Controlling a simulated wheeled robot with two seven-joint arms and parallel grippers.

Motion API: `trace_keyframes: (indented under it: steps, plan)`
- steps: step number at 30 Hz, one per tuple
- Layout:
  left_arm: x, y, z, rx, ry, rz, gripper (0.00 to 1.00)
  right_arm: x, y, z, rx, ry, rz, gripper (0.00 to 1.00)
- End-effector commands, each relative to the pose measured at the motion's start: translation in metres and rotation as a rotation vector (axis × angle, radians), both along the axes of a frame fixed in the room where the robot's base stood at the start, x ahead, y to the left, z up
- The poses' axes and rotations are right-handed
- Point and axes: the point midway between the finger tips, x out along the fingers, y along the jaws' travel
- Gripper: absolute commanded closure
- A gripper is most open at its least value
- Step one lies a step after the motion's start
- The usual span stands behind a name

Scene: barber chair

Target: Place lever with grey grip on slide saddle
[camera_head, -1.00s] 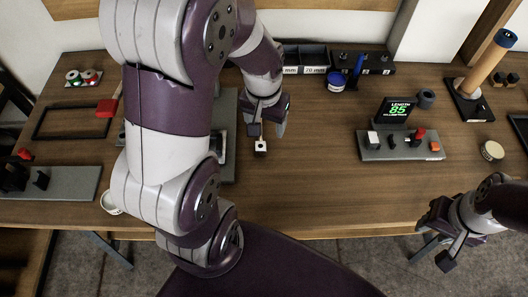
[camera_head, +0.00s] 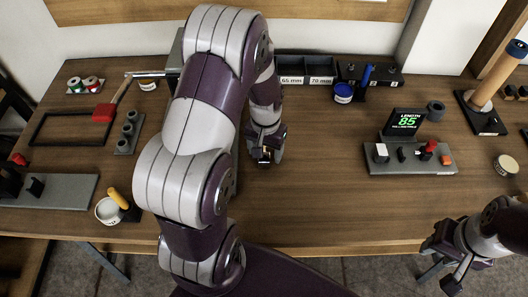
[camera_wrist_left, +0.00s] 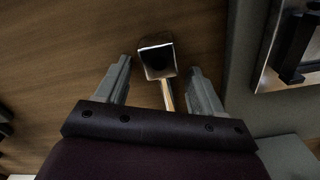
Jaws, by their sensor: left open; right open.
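My left gripper (camera_head: 265,152) is over the middle of the table, pointing down, its jaws open. In the left wrist view a small lever-like piece shows between and just past the open fingertips, with a dark shiny square head (camera_wrist_left: 157,57) and a thin pale shaft (camera_wrist_left: 167,96). The fingers do not appear to touch it. Its grip colour is hard to tell. A grey plate with a bright metal part and black handle (camera_wrist_left: 297,50) lies at the right of the wrist view; whether this is the slide saddle is unclear. My right gripper (camera_head: 445,262) is open at the lower right.
A grey board (camera_head: 415,166) with small blocks stands by the LENGTH 85 display (camera_head: 405,122). A white cup (camera_head: 108,211) and a black frame (camera_head: 68,128) lie at left. Labelled bins (camera_head: 305,70) stand behind. The table right of my left gripper is clear.

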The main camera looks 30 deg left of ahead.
Motion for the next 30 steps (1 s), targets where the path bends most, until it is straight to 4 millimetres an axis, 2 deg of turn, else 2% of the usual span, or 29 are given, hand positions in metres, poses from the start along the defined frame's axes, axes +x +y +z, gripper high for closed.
trace_keyframes:
  steps: [5, 6, 11, 12, 22, 29, 30]
  plan:
    - [0.000, 0.000, 0.000, 0.000, -0.001, 0.000, 0.32, 0.000, 0.000, 0.000, 0.000, 0.000, 0.000, 0.57]
    - [0.000, 0.000, 0.000, 0.000, -0.001, 0.000, 0.45, 0.000, 0.000, 0.000, 0.000, 0.000, 0.000, 0.57]
    - [0.000, 0.000, 0.000, 0.000, -0.001, 0.000, 0.97, 0.000, 0.000, 0.000, 0.000, 0.000, 0.000, 0.57]
    - [0.000, 0.000, 0.000, 0.000, -0.001, 0.000, 1.00, 0.000, 0.000, 0.000, 0.000, 0.000, 0.000, 0.57]
    - [0.001, 0.000, 0.007, 0.001, -0.004, 0.000, 1.00, 0.000, 0.000, 0.001, 0.000, 0.000, 0.000, 0.57]
    - [0.002, 0.000, 0.045, 0.002, -0.008, 0.000, 1.00, 0.000, 0.000, 0.004, 0.000, 0.000, 0.000, 0.57]
    - [0.003, -0.009, 0.048, 0.001, -0.006, -0.005, 1.00, 0.000, 0.000, 0.004, 0.000, 0.000, 0.000, 0.57]
